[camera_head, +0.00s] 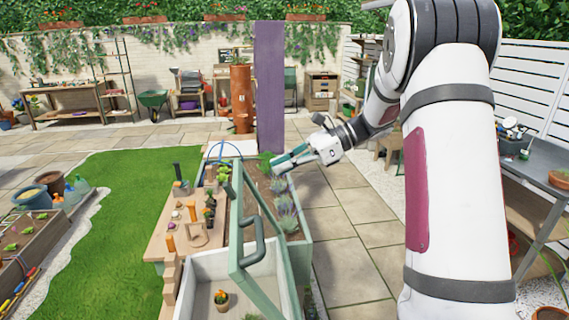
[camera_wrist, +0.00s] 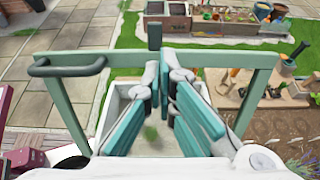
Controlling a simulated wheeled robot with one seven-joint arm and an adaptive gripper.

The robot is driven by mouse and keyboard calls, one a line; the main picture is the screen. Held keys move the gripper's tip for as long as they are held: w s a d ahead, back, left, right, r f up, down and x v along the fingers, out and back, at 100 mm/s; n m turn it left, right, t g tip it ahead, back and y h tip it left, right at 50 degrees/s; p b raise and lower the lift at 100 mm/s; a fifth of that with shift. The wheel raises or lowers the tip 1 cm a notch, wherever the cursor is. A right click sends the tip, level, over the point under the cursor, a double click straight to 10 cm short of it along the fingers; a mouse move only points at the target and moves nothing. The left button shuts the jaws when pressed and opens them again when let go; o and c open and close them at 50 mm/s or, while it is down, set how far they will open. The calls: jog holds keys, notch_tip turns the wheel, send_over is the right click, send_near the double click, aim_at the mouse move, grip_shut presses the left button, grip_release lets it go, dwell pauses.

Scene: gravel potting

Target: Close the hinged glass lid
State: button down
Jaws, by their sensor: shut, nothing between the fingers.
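The hinged lid (camera_head: 236,215) has a pale green frame with a dark grey handle (camera_head: 250,243). It stands raised and tilted open over a white-walled box (camera_head: 188,291). In the wrist view the lid frame (camera_wrist: 262,92) spans the picture, its handle (camera_wrist: 66,68) at the left, and the box shows through it. My gripper (camera_head: 277,163) is shut and empty, beyond the handle and to the right of the lid in the head view. Its teal fingers (camera_wrist: 163,85) overlap the lid frame in the wrist view. I cannot tell whether they touch it.
A small potted cactus (camera_head: 221,298) stands in the box. A purple post (camera_head: 269,90) rises behind my gripper. Paving (camera_head: 345,240) on the right is clear.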

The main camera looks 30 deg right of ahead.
jog(key=p+x, duration=0.2)
jog(key=x, duration=0.8)
jog(key=shift+a, duration=0.2)
